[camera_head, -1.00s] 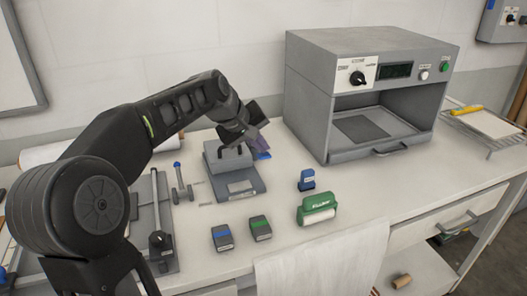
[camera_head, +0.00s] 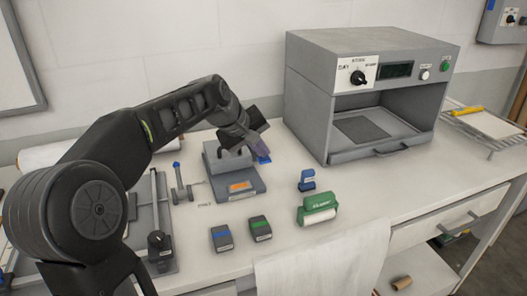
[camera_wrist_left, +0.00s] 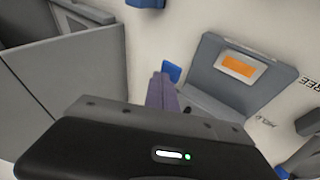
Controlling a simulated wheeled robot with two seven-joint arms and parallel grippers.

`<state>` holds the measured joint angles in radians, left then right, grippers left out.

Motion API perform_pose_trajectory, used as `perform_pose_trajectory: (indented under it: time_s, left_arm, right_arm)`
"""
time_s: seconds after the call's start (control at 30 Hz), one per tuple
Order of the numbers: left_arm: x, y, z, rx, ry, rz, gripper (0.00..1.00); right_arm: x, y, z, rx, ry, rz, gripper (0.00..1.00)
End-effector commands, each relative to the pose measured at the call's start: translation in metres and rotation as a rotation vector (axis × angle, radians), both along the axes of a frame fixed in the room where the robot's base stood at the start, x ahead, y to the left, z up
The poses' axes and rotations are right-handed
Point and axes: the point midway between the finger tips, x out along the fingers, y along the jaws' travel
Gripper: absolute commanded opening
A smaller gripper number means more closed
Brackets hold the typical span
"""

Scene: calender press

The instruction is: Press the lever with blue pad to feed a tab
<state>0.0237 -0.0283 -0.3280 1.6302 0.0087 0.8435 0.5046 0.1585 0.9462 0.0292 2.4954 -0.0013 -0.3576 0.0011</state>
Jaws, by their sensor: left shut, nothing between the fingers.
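The grey tab feeder (camera_head: 222,164) stands on the bench in the middle of the head view. An orange tab (camera_head: 240,186) lies on its front plate and also shows in the wrist view (camera_wrist_left: 238,66). The lever's blue pad (camera_head: 265,159) is at the feeder's right side; it also shows in the wrist view (camera_wrist_left: 171,71). My left gripper (camera_head: 262,152) is shut and empty, its purple fingers pointing down at the blue pad. The fingertips are at the pad and appear to touch it. The gripper hides most of the lever. My right gripper is not in view.
A grey oven-like press (camera_head: 368,95) stands behind to the right. A blue stamp (camera_head: 307,180), a green roller (camera_head: 317,209) and two small grey blocks, blue-striped (camera_head: 221,238) and green-striped (camera_head: 260,228), lie in front. A white cloth (camera_head: 325,262) hangs over the front edge.

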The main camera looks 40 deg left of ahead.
Motion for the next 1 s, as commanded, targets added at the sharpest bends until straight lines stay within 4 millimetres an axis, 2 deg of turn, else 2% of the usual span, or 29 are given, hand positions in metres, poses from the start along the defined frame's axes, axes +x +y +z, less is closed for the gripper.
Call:
perform_pose_trajectory:
  time_s: [0.63,1.0]
  left_arm:
    - [0.000,0.000,0.000,-0.001,0.001,-0.001,0.00]
    - [0.002,0.004,0.019,-0.001,0.000,0.001,0.00]
  right_arm:
    - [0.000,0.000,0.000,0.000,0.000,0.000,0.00]
    - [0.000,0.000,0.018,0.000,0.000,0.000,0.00]
